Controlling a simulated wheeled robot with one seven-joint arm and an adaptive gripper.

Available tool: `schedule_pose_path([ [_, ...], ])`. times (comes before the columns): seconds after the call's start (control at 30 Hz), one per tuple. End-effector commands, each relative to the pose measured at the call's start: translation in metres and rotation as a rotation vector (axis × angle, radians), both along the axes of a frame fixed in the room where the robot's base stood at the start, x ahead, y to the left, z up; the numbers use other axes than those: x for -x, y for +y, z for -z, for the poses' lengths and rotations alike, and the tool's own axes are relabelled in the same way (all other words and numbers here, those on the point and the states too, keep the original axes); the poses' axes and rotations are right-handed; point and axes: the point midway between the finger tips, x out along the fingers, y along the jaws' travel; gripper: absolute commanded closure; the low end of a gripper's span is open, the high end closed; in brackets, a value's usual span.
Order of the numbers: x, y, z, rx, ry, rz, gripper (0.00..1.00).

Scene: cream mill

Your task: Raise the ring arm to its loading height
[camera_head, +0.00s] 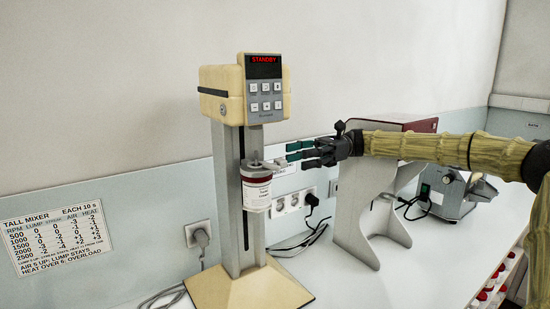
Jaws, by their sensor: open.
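The tall mixer stands on the counter with a cream head (221,92), a grey upright column (229,200) with a dark slot, and a cream base (246,290). Its display (264,60) reads STANDBY in red. The grey ring arm (254,167) sits partway up the column, below the head, with a small tab pointing right. A white cup with a dark red band (257,194) sits at the ring arm. My gripper (291,152) is open with its dark green-tipped fingers pointing left, close to the tab. Whether they touch it I cannot tell.
A grey stand with a dark red top (370,195) is right of the mixer, behind my arm. A metal machine (447,190) stands farther right. Wall sockets (292,203), cables and a settings sign (55,232) are behind. The front counter is clear.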

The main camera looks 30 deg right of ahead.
Motion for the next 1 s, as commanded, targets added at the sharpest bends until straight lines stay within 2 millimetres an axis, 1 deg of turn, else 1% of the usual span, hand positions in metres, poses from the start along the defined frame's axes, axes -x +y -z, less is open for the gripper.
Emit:
schedule_pose_path([
  [0.17,0.004,0.016,-0.002,-0.001,0.001,0.001,0.52],
  [0.4,0.010,0.047,-0.003,-0.001,0.001,0.004,0.52],
  [0.53,0.012,0.059,-0.001,-0.001,0.001,0.006,0.52],
  [0.7,0.013,0.066,0.000,-0.001,0.000,0.006,0.52],
  [0.97,0.012,0.067,0.000,-0.001,0.000,0.005,0.52],
  [1.0,0.012,0.067,0.000,0.000,0.000,0.005,0.59],
])
